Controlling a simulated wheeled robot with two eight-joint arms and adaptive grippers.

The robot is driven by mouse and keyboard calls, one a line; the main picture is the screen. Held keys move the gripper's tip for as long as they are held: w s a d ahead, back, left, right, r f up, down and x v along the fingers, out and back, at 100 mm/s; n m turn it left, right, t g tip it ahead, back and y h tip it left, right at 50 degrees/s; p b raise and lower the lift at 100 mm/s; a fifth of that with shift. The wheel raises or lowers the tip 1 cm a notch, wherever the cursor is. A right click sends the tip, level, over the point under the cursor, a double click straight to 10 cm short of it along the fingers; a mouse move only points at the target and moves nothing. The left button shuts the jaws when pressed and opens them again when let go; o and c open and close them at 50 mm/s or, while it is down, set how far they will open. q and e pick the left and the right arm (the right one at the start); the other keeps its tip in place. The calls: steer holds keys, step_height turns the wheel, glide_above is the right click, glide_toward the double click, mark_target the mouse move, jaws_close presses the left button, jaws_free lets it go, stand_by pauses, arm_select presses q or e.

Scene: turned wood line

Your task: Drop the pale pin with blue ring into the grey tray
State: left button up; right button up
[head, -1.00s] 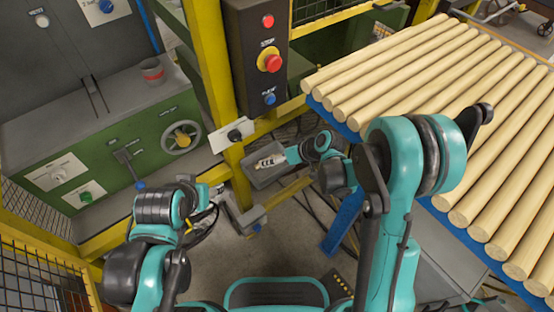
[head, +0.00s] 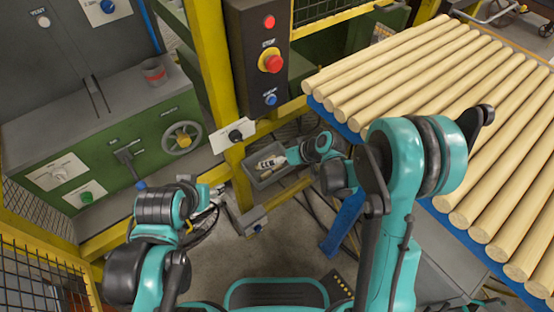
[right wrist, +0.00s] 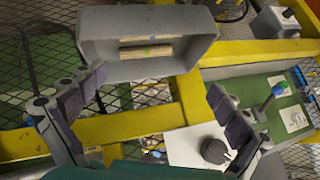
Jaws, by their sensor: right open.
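The grey tray (right wrist: 98,40) is at the top of the right wrist view; it also shows in the head view (head: 266,181). Two pale pins lie inside it, apart from my fingers. The upper one, the pale pin with blue ring (right wrist: 138,41), shows a small bluish band. The lower pin (right wrist: 135,53) has a green band. My right gripper (right wrist: 156,90) is open and empty, its fingers spread either side below the tray. My left gripper (head: 212,196) is at the left in the head view, too small and overlapped to read.
A yellow post (head: 212,75) and rail stand beside the tray. A control box with a red stop button (head: 271,63) is above it. A green machine (head: 130,150) is at left. A blue-edged rack of wooden rods (head: 430,110) fills the right.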

steer(key=v, duration=0.7)
steer(key=shift+d+r, duration=0.2)
steer(key=shift+s, duration=0.1)
steer(key=p+v, duration=0.5)
steer(key=v, duration=0.4)
stand_by(1.0)
stand_by(0.6)
steer(key=shift+r+p, duration=0.1)
steer(key=shift+p, duration=0.3)
